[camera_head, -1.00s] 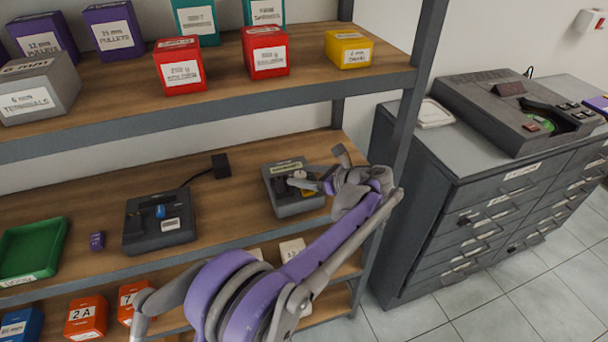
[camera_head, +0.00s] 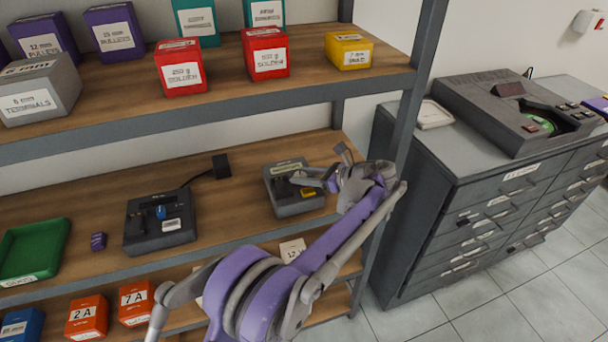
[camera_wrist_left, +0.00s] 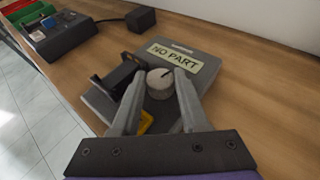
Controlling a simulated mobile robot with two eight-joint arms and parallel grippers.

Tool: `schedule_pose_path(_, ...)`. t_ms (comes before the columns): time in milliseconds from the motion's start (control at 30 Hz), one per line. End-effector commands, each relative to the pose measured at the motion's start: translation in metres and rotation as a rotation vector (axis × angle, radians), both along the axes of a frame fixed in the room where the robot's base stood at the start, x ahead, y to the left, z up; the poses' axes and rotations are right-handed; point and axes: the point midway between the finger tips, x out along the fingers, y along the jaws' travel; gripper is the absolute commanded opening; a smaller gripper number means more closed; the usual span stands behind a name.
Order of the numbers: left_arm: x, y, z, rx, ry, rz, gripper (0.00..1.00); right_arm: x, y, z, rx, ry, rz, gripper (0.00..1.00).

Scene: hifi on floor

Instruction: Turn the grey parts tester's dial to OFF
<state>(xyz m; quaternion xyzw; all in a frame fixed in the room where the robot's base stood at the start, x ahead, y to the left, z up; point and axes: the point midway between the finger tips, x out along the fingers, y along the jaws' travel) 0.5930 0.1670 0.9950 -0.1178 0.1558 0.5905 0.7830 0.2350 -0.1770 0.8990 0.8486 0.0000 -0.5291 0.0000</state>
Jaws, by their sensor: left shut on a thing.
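The grey parts tester (camera_head: 288,205) stands on the middle shelf near its right end. In the left wrist view its sloped label (camera_wrist_left: 174,56) reads NO PART. Its round pale grey dial (camera_wrist_left: 160,80) has a short dark mark near the upper right of its top. My left gripper (camera_head: 303,180) reaches in from the right, and in the left wrist view its fingers (camera_wrist_left: 159,90) are shut on the dial, one on each side. A black bracket (camera_wrist_left: 121,76) and a yellow part (camera_wrist_left: 146,121) sit beside the fingers on the tester. Any OFF marking is hidden or unreadable. My right gripper is out of view.
A darker device (camera_head: 160,220) with a blue piece stands to the left, cabled to a black block (camera_head: 221,166). A green tray (camera_head: 36,248) lies further left. The upper shelf (camera_head: 215,85) holds boxes above. A shelf post (camera_head: 410,110) stands close to my left arm.

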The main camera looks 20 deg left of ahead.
Motion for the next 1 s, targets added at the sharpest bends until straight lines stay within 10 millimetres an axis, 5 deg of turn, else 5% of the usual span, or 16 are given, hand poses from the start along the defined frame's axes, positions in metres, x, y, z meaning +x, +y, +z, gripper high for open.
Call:
schedule_pose_path(300, 0.004, -0.001, 0.003, 0.0, -0.001, 0.245, 0.0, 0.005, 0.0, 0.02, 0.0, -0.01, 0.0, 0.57)
schedule_pose_path(733, 0.003, -0.001, 0.001, 0.001, 0.0, 0.287, 0.0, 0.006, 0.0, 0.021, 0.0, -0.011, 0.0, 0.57)
schedule_pose_path(767, 0.003, -0.001, 0.001, 0.001, 0.0, 0.287, 0.46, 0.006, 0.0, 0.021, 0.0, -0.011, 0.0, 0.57)
schedule_pose_path(900, 0.003, -0.001, 0.001, 0.001, 0.0, 0.287, 0.71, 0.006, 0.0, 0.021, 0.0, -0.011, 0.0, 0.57)
schedule_pose_path(1000, 0.003, -0.001, 0.0, 0.001, 0.0, 0.287, 0.74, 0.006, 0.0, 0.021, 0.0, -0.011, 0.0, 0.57)
